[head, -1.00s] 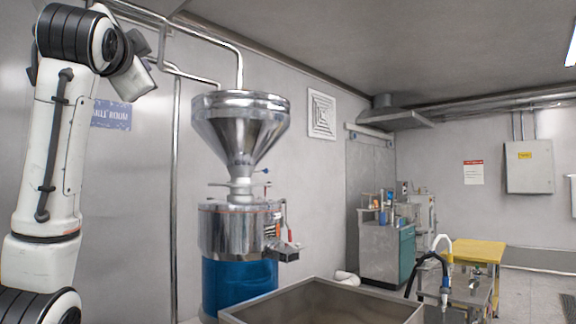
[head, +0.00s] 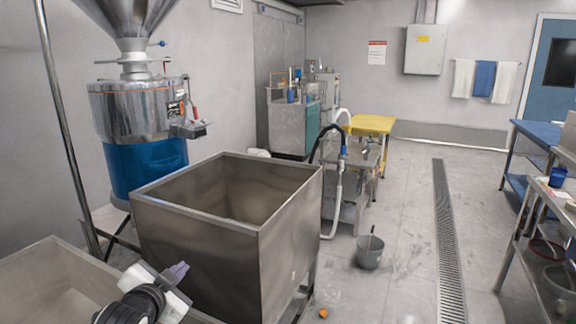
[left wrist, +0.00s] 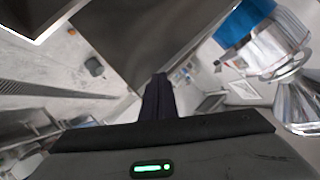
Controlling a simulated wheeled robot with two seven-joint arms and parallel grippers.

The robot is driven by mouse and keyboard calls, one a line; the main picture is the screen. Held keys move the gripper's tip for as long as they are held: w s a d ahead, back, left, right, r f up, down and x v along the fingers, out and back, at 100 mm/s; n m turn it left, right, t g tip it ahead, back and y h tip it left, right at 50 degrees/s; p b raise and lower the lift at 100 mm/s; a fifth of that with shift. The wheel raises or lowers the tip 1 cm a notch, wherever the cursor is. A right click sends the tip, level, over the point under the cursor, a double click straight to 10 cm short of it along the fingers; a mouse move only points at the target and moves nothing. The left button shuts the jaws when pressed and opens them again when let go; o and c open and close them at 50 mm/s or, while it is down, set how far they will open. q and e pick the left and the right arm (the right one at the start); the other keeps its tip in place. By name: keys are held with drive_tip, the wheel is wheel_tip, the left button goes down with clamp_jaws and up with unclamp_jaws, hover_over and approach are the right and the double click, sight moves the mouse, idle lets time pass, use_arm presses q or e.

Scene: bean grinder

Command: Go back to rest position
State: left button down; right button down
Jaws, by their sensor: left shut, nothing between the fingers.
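My left gripper (head: 178,271) shows at the lower left of the head view, in front of the near wall of a large steel bin. Its fingers are together and hold nothing. In the left wrist view the shut dark fingers (left wrist: 158,97) point at the steel bin. My right gripper is in neither view. The bean grinder (head: 140,120), with a steel hopper, steel drum and blue base, stands behind the bin at the left. It also shows tilted at the upper right of the left wrist view (left wrist: 272,45).
The open steel bin (head: 282,228) stands close to my left gripper. Another steel container (head: 50,262) is at the lower left. A grey bucket (head: 370,252) and a small orange object (head: 323,313) are on the floor. Shelving (head: 520,240) stands at the right. Floor between is mostly clear.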

use_arm(q)
drive_tip(key=s+d+f+n+g+h, duration=0.1)
drive_tip(key=s+d+f+g, duration=0.15)
drive_tip(key=s+f, duration=0.7)
drive_tip(key=s+d+f+n+g+h, duration=0.1)
drive_tip(key=s+d+f+n, duration=0.15)
drive_tip(key=s+f, duration=0.7)
drive_tip(key=s+d+f+n+g, duration=0.1)
drive_tip(key=s+f, duration=0.3)
drive_tip(key=s, duration=0.4)
drive_tip(key=s+d+f+n, duration=0.1)
drive_tip(key=s+d+f, duration=0.1)
drive_tip(key=s+f, duration=0.3)
drive_tip(key=s, duration=0.3)
drive_tip(key=shift+s+f+g+h, duration=0.15)
drive_tip(key=shift+s+g+h, duration=0.15)
drive_tip(key=shift+s+g, duration=0.05)
